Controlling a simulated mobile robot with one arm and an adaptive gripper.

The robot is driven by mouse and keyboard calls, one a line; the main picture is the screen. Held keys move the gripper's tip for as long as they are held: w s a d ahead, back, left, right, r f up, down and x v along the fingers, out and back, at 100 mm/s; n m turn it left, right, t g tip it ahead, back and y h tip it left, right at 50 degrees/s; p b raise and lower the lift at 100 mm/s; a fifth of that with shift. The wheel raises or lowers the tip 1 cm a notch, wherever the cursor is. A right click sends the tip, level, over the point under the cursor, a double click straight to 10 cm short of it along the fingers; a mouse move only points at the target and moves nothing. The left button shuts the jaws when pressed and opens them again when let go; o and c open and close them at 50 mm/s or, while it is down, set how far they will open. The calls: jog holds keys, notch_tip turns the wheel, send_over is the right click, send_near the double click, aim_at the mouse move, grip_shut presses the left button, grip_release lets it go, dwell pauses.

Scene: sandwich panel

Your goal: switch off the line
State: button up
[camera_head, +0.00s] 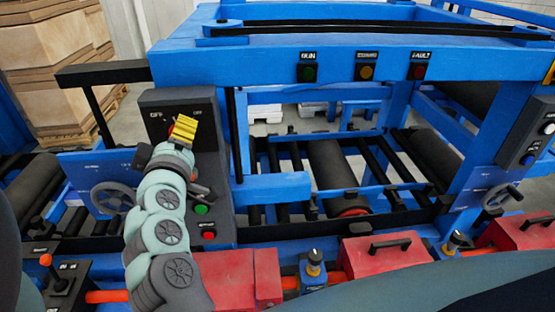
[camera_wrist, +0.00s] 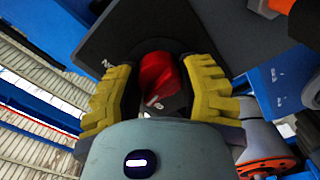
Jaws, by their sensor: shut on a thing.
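The dark grey control panel (camera_head: 215,190) stands at the left of the blue line frame. A red rotary knob (camera_wrist: 158,75) sits on its upper face, with white lettering on either side in the head view. My gripper (camera_head: 183,129) is at the knob, its yellow fingers closed on the knob's two sides in the wrist view. The fingers hide most of the knob in the head view, and I cannot tell its exact angle. A green button (camera_head: 201,209) and a red button (camera_head: 209,234) are lower on the panel.
Green RUN (camera_head: 309,73), amber (camera_head: 366,72) and red FAULT (camera_head: 418,72) lamps are on the top beam; I cannot tell whether any is lit. A handwheel (camera_head: 112,198) is left of my arm. Red boxes (camera_head: 380,256) line the front. A black bar (camera_head: 103,72) juts out left.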

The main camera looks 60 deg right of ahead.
jog(key=n, duration=0.5)
jog(key=shift+s+d+n+p, duration=0.1)
jog(key=shift+n+p, duration=0.25)
jog(key=shift+n, duration=0.05)
dwell(0.4)
jog(key=o, duration=1.2)
jog(key=shift+o, duration=0.2)
